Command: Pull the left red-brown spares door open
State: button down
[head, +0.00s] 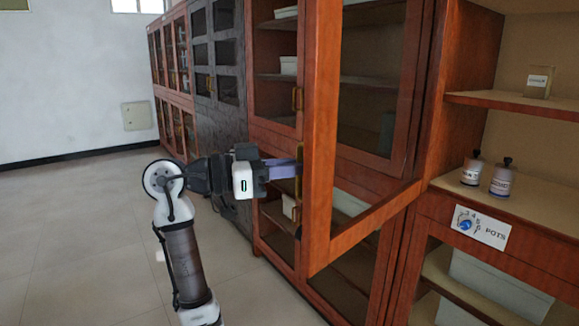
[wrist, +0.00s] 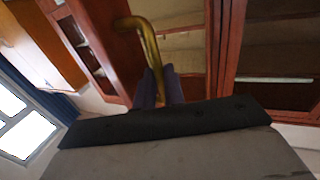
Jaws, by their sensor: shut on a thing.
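A red-brown cabinet door with a glass pane (head: 322,120) stands swung out from the cabinet front, its free edge toward me and its hinge side at the right. My gripper (head: 298,168) is at the free edge of this door, shut on its brass handle (wrist: 150,45). In the wrist view the two fingers (wrist: 160,85) close around the lower end of the bent handle. No spares label is readable.
A closed glass door with a brass handle (head: 296,98) is left of the open one. A dark cabinet (head: 215,115) stands further left. Open shelves at right hold two white jars (head: 472,172) above a POTS label (head: 481,228). The floor (head: 90,240) at left is clear.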

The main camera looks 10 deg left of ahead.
jog(key=shift+w+d, duration=0.15)
jog(key=shift+d, duration=0.25)
jog(key=c, duration=1.9)
grip_release()
jog(key=shift+c, duration=0.2)
jog(key=o, duration=0.4)
jog(key=shift+w+d+f, duration=0.2)
jog(key=shift+w+d, duration=0.05)
jog(key=shift+d, duration=0.1)
jog(key=shift+o, duration=0.2)
jog(key=shift+s+a+r, duration=0.1)
jog(key=shift+s+a, duration=0.1)
jog(key=shift+a, duration=0.1)
jog(key=b+v, duration=0.2)
jog(key=v, duration=1.2)
jog(key=shift+b, duration=0.4)
jog(key=shift+w, duration=0.15)
